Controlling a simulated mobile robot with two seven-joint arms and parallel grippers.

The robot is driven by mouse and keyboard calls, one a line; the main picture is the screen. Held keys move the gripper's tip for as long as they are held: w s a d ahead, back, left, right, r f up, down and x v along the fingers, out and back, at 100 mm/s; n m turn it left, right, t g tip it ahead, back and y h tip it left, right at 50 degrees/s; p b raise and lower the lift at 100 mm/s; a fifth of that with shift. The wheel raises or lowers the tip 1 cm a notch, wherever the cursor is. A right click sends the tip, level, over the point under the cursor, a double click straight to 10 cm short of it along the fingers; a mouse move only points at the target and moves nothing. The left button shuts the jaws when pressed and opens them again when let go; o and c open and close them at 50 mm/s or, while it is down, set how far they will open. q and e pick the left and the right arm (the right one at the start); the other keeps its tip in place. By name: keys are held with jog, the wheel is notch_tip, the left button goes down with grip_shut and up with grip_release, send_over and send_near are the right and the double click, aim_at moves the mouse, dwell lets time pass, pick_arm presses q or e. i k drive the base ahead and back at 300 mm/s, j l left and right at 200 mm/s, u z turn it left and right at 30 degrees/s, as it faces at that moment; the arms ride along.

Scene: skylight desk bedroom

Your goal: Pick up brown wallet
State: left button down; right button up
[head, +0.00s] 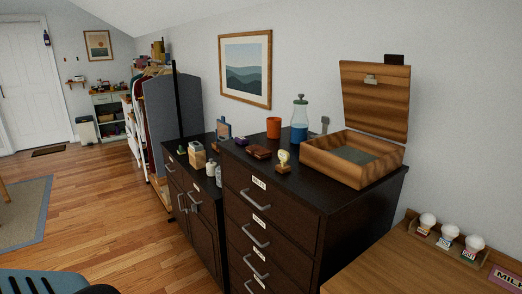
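A small, flat brown wallet (258,152) lies on top of the tall dark dresser (308,192) in the head view. It sits toward the left part of the dresser top, behind and left of a small gold-coloured item on a wooden base (283,162). Nothing appears to cover the wallet. Neither of my grippers is in view.
An open wooden box (335,166) with its lid raised fills the dresser top's right side. An orange cup (273,127) and a blue bottle (299,126) stand behind the wallet. A wooden desk (405,265) is at lower right. Open wooden floor (110,215) lies left.

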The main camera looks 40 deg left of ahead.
aim_at(259, 152)
jog(key=i+j, duration=0.1)
jog(key=j, duration=0.9)
jog(key=i+j, duration=0.15)
jog(key=j, duration=0.3)
jog(key=i+j, duration=0.1)
jog(key=j, duration=0.4)
